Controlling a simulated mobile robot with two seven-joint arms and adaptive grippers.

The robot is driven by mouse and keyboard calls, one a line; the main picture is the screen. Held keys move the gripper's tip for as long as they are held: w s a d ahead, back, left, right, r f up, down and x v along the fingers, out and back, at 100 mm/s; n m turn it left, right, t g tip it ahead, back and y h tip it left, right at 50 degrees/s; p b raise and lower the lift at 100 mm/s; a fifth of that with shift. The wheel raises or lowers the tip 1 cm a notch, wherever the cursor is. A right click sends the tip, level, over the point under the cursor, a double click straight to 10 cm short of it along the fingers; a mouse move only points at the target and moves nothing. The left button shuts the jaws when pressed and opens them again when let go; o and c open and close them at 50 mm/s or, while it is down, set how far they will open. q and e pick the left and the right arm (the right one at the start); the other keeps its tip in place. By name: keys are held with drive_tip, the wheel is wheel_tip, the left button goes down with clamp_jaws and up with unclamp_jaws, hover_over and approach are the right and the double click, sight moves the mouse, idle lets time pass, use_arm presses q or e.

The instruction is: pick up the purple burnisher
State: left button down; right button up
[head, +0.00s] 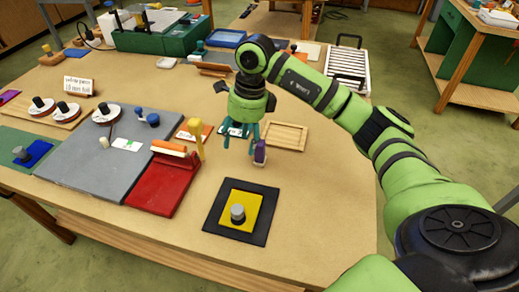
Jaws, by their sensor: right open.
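The purple burnisher (260,152) is a small purple piece standing on the wooden table, right of the middle. My right gripper (242,141) points down with its teal fingers spread apart and nothing seen between them. Its right finger overlaps the top of the burnisher in the picture. I cannot tell whether they touch. My left gripper is out of view.
A wooden tray (285,136) lies right of the burnisher. A black mat (215,222) with a yellow sheet (255,208) and grey knob is in front. A red board (155,190) and grey slab (75,165) lie left. The table's right front is clear.

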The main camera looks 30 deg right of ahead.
sight(260, 142)
drive_tip(key=shift+m+h, duration=0.3)
drive_tip(key=shift+h, duration=0.6)
drive_tip(key=d, duration=0.2)
drive_tip(key=d+r, duration=0.1)
drive_tip(key=d, duration=0.1)
drive_tip(key=shift+s+d, duration=0.15)
drive_tip(key=shift+d, duration=0.25)
drive_tip(key=shift+s+d+f, duration=0.1)
drive_tip(key=shift+d+f, duration=0.1)
drive_tip(key=shift+f, duration=0.05)
drive_tip(key=shift+f+p, duration=0.75)
drive_tip(key=shift+f, duration=0.05)
wheel_tip(260, 142, down, 4)
drive_tip(key=shift+s+a+r+p, duration=0.1)
drive_tip(key=shift+r+p, duration=0.1)
drive_tip(key=shift+p, duration=0.65)
drive_tip(key=shift+f, duration=0.5)
drive_tip(key=c, duration=1.1)
drive_tip(key=o, duration=1.1)
